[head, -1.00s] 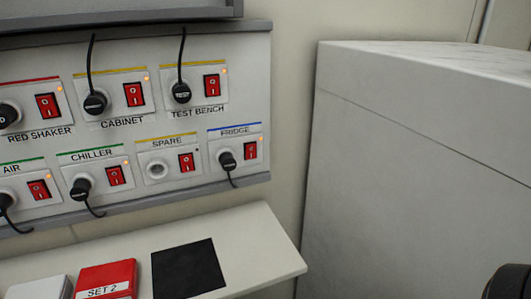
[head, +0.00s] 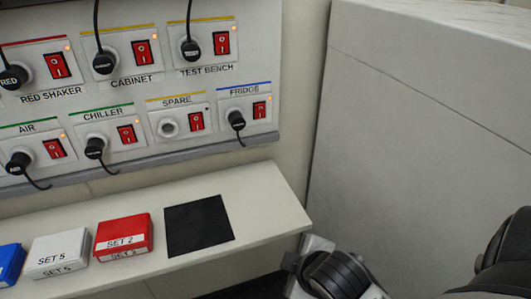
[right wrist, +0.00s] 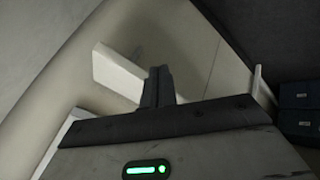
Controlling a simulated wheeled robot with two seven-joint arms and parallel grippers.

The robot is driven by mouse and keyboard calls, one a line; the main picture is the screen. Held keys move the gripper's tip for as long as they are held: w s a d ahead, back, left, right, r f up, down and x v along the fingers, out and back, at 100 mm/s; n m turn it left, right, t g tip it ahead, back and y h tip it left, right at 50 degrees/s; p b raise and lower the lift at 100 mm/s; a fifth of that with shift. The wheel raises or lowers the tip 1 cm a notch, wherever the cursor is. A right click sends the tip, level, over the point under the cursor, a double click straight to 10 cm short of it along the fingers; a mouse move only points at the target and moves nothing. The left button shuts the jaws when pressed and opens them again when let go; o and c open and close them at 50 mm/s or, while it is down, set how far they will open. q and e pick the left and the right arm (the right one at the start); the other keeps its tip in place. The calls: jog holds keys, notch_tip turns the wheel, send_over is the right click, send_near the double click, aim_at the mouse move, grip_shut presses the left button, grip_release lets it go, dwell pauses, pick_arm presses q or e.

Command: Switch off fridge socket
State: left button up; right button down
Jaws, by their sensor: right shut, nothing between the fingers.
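The fridge socket (head: 247,103) is at the lower right of the wall panel in the head view, under a blue stripe and the label FRIDGE. Its red rocker switch (head: 259,110) has a small orange light lit above it. A black plug (head: 237,120) with a cable sits in the socket, left of the switch. My right gripper (right wrist: 158,85) is shut and empty in the right wrist view, with no switch or socket in that view. My right arm shows at the bottom right of the head view, below and well away from the panel. My left gripper is not in view.
The SPARE socket (head: 168,127) is empty beside the fridge socket; several other plugged sockets surround it. A shelf (head: 268,205) below carries a black mat (head: 199,225), a red SET 2 box (head: 123,238) and a white SET 5 box (head: 61,253). A large pale cabinet (head: 420,120) stands right.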

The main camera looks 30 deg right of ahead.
jog(key=w+d+r+n+t, duration=0.2)
jog(key=w+r+n+t, duration=0.2)
jog(key=n, duration=0.4)
jog(key=w+d+r+n+t+h, duration=0.1)
jog(key=w+d+r+n+t, duration=0.1)
jog(key=r+n, duration=0.5)
jog(key=w+d+r+n+t+h, duration=0.1)
jog(key=w+r+n+t, duration=0.4)
jog(key=n, duration=0.5)
jog(key=shift+w+d+r+n+t, duration=0.3)
jog(key=shift+w+d+r+n, duration=0.15)
jog(key=shift+d, duration=0.45)
jog(key=shift+f, duration=0.1)
jog(key=p, duration=0.2)
send_near(261, 108)
jog(key=x, duration=0.6)
jog(key=shift+w+a, duration=0.1)
jog(key=shift+w, duration=0.35)
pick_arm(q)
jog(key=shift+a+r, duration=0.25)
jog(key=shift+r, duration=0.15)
